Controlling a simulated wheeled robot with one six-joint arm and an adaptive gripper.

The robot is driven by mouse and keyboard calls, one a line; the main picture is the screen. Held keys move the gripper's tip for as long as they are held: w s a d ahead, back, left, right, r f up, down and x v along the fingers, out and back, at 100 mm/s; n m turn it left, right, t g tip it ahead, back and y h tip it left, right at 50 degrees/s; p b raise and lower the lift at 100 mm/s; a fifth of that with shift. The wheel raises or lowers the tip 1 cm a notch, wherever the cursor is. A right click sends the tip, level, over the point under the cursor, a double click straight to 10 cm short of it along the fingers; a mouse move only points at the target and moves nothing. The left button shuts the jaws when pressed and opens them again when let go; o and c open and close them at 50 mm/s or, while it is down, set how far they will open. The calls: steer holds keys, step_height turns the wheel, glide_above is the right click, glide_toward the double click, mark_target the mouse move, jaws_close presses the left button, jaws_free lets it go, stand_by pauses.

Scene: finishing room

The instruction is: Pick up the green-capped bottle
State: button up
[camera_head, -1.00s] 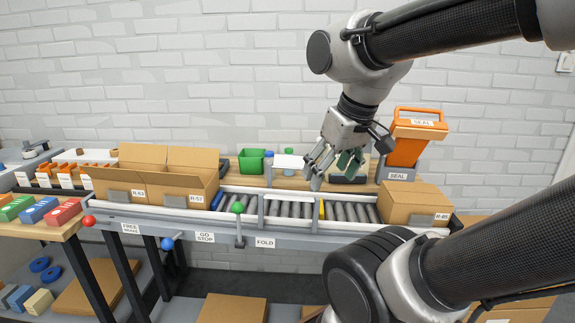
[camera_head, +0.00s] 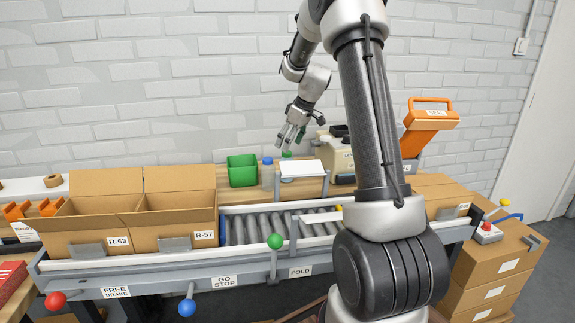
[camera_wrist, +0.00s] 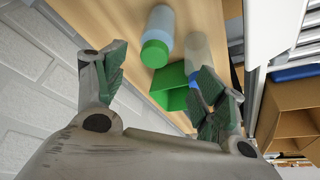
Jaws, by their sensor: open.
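The green-capped bottle (camera_wrist: 160,22) stands on the wooden bench top, with a pale body and a green cap (camera_wrist: 154,53). In the head view only its green cap (camera_head: 286,154) shows clearly, behind a white raised plate. My gripper (camera_head: 291,138) is just above the cap, fingers pointing down. In the wrist view my gripper (camera_wrist: 166,78) is open and empty, and the bottle lies beyond the gap between the fingers, apart from them. A blue-capped bottle (camera_head: 267,174) stands close by; it also shows in the wrist view (camera_wrist: 197,50), partly behind the right finger.
A green bin (camera_head: 242,171) stands left of the bottles. The white raised plate (camera_head: 302,168) stands in front of the green-capped bottle. A beige machine (camera_head: 335,156) is to the right. The roller conveyor with open cartons R-63 and R-57 (camera_head: 178,189) runs in front.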

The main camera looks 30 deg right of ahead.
steer(key=f, duration=0.1)
steer(key=w+f, duration=0.2)
steer(key=shift+d+f, duration=0.3)
steer(key=shift+f, duration=0.1)
steer(key=x, duration=0.5)
steer(key=shift+s+a+f, duration=0.2)
steer(key=c, duration=1.3)
